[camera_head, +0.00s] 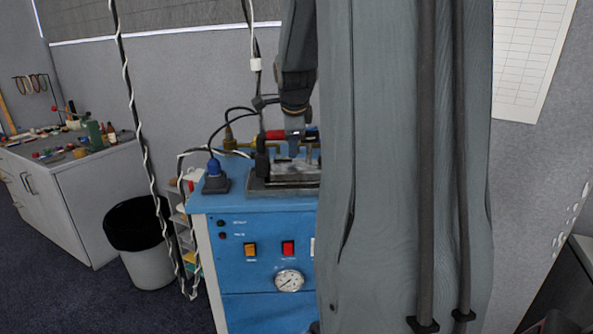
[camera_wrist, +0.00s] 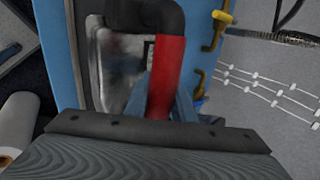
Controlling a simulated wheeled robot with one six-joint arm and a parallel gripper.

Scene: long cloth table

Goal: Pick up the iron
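The iron rests on a metal plate (camera_head: 262,188) on top of the blue cabinet in the head view. Its handle (camera_head: 276,134) is red and black. In the wrist view the red part of the handle (camera_wrist: 167,75) runs between my two gripper fingers (camera_wrist: 163,97), with a black part above it. The grey metal body (camera_wrist: 120,70) lies to the left. My gripper (camera_head: 294,132) reaches down at the handle from above. The fingers flank the red part closely; whether they press on it cannot be told. My own grey column hides the right side of the iron.
The blue cabinet (camera_head: 258,262) has buttons and a gauge. A blue plug (camera_head: 214,168) with a black cable stands left of the iron. A brass fitting (camera_head: 230,140) is behind. A white cord hangs at the left. A black-lined bin (camera_head: 140,225) and a cluttered white cabinet (camera_head: 95,190) stand farther left.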

